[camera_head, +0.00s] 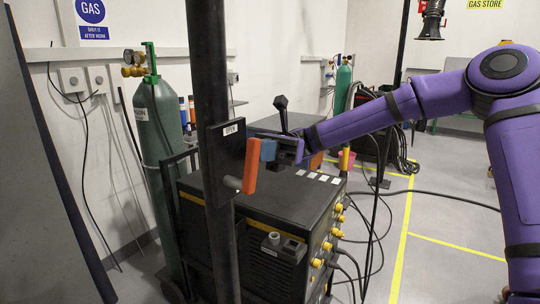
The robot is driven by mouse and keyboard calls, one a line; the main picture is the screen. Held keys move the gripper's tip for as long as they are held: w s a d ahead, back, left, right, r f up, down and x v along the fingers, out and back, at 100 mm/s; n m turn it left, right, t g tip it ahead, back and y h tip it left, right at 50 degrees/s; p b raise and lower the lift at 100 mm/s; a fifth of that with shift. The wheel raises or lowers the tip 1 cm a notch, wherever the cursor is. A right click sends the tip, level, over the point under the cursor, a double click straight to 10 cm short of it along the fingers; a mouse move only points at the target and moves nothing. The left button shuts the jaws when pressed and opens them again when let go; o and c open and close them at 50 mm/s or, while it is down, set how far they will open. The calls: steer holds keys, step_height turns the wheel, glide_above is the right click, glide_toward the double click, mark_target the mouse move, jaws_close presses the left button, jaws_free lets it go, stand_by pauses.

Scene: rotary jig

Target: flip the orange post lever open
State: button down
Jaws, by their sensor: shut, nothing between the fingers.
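The orange lever (251,167) hangs roughly upright, tilted slightly, on a black plate (229,150) fixed to a dark vertical post (209,90). A small "OPEN" label (230,130) sits at the plate's top. A grey rounded stub (232,183) shows beside the lever's lower end. My gripper (269,150) comes in from the right at the end of the purple arm. Its blue tip is shut and empty, right beside the lever's upper part. I cannot tell whether it touches the lever. The far finger is hidden.
A black welding machine (262,215) with yellow connectors stands below and behind the lever. A green gas cylinder (158,125) stands left of the post. Cables (372,235) run down the machine's right side. The floor at right, with yellow lines (405,230), is mostly clear.

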steer(key=shift+s+a+r+t+h, duration=0.3)
steer(key=shift+t+h, duration=0.2)
steer(key=shift+t, duration=0.2)
steer(key=shift+s, duration=0.1)
steer(key=v, duration=1.4)
stand_by(0.3)
